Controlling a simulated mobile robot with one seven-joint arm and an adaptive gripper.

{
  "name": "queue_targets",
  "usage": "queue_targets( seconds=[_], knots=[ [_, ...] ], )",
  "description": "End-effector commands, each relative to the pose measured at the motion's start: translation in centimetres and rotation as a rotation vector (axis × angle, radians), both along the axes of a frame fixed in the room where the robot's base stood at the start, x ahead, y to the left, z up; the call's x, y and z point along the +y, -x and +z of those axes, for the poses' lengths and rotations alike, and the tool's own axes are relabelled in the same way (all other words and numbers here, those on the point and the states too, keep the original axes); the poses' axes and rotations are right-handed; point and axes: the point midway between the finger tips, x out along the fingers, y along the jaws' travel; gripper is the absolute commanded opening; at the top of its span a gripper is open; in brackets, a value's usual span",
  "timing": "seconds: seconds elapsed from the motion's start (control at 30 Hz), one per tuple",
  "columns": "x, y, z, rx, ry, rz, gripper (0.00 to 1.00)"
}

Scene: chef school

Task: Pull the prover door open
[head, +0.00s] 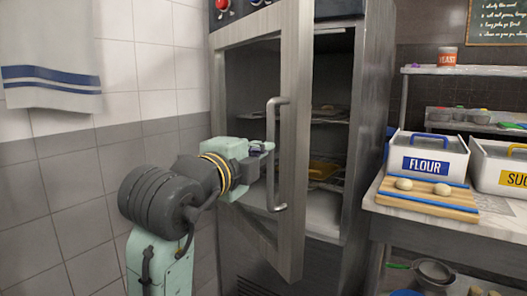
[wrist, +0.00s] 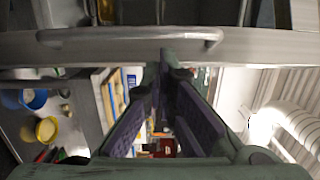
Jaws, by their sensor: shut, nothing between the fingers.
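The prover (head: 370,110) is a tall metal cabinet. Its door (head: 292,90), a metal frame around a glass pane, stands partly open, with a gap at its right edge showing shelves inside. A grey vertical bar handle (head: 272,180) is on the door's right side. My gripper (head: 268,147) is shut and empty, its tips close to the handle at about mid-height. In the wrist view the handle (wrist: 130,36) lies across the top, and my shut fingertips (wrist: 165,58) end just below it, not around it. I cannot tell whether they touch the door.
A counter (head: 400,207) on the right holds a flour bin (head: 426,146), a sugar bin (head: 500,165) and a board (head: 425,200) with dough balls. A tiled wall (head: 50,200) and a hanging towel (head: 50,55) are on the left. Trays sit on the prover shelves.

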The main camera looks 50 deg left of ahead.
Motion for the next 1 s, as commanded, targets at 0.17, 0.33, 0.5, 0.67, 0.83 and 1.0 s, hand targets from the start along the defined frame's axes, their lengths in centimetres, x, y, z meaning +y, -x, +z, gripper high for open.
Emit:
queue_targets(
  seconds=[0.17,0.33,0.5,0.67,0.83,1.0],
  knots=[
    [1.2,-3.2,0.1,0.0,0.005,-0.002,0.0],
    [2.0,-5.2,0.1,-0.001,0.004,-0.001,0.0],
    [2.3,-6.1,0.0,-0.001,0.004,-0.001,0.0],
    [2.4,-6.1,0.0,-0.002,0.003,-0.001,0.0],
    [2.4,-6.1,0.0,-0.001,0.004,-0.001,0.0],
    [2.4,-6.1,0.0,-0.001,0.004,-0.002,0.0]
  ],
)
